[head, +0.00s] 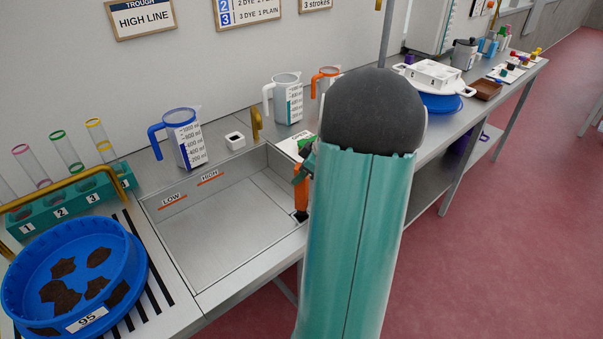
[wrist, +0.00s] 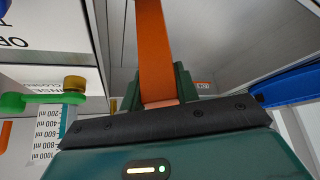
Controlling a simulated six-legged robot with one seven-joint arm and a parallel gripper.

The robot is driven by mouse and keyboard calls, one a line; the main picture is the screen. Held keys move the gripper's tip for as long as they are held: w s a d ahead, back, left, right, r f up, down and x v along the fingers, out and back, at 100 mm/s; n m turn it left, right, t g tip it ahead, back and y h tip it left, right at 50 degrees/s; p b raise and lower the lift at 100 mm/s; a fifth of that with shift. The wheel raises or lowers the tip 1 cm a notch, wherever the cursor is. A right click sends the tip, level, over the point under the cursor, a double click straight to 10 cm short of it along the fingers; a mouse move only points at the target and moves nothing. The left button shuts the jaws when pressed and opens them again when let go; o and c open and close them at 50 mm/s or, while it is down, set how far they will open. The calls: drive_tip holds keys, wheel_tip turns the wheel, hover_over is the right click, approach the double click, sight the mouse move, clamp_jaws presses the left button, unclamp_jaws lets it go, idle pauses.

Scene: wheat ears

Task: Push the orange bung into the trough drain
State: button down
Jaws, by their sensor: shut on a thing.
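The steel trough (head: 215,240) is sunk in the bench and looks empty, with LOW and HIGH marks on its back wall. The orange bung (head: 301,188) stands about upright at the trough's right end; it also shows in the wrist view (wrist: 155,50) as a long orange strip. My gripper (head: 304,168) is shut on the bung, its green fingers (wrist: 160,88) on either side of it. A dark piece shows at the bung's lower end; I cannot tell whether it is seated in the drain. My arm hides part of the trough's right end.
A blue sieve (head: 135,262) with brown pieces and a rack (head: 70,205) of tubes stand left. A blue-handled jug (head: 184,140), a white-handled jug (head: 287,100) and a small white block (head: 235,141) stand behind the trough. A brass fitting (head: 256,125) rises at its back edge.

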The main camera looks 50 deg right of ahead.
sight(302, 184)
drive_tip(key=shift+f, duration=2)
drive_tip(key=c, duration=1)
unclamp_jaws()
drive_tip(key=shift+f, duration=0.1)
drive_tip(key=shift+o, duration=0.2)
drive_tip(key=v, duration=1.4)
drive_tip(key=shift+w, duration=0.15)
